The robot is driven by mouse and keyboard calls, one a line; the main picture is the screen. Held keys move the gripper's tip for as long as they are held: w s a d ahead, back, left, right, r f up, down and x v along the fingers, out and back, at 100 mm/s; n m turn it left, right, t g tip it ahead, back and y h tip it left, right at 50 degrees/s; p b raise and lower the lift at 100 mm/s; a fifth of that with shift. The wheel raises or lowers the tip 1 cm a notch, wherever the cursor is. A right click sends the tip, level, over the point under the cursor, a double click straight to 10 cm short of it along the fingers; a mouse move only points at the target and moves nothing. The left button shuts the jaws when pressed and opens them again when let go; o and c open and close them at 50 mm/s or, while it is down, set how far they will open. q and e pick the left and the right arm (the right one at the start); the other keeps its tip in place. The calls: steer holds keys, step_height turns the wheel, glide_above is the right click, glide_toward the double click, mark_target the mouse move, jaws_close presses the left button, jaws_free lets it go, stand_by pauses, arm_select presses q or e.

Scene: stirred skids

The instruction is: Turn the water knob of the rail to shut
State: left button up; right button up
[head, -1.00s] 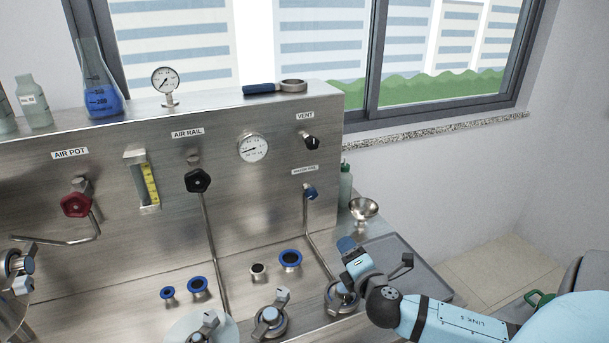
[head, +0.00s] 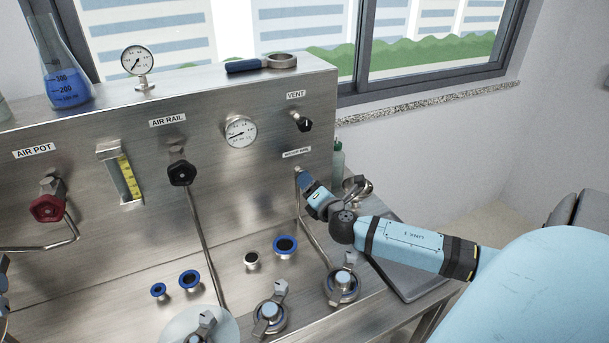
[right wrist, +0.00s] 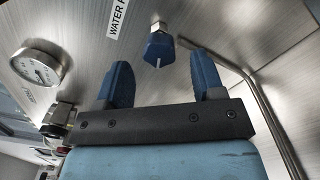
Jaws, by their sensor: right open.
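The water knob (right wrist: 160,47) is a small blue knob with a white line, on the steel panel beside the "WATER" label, which is cut off in the right wrist view. My right gripper (right wrist: 161,62) is open, its two blue fingers on either side of and just short of the knob, with nothing between them. In the head view my right gripper (head: 306,183) is at the panel just below the rail label (head: 296,153), and it hides most or all of the knob there.
A steel pipe (head: 318,240) runs down from the knob. The vent knob (head: 303,123) is above, and a pressure gauge (head: 241,132) is to the left. A green-tinted bottle (head: 338,165) and a metal funnel (head: 357,187) stand close to my right wrist. A tray (head: 420,284) lies below my arm.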

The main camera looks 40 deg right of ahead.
steer(key=shift+x, duration=2.25)
steer(key=c, duration=0.9)
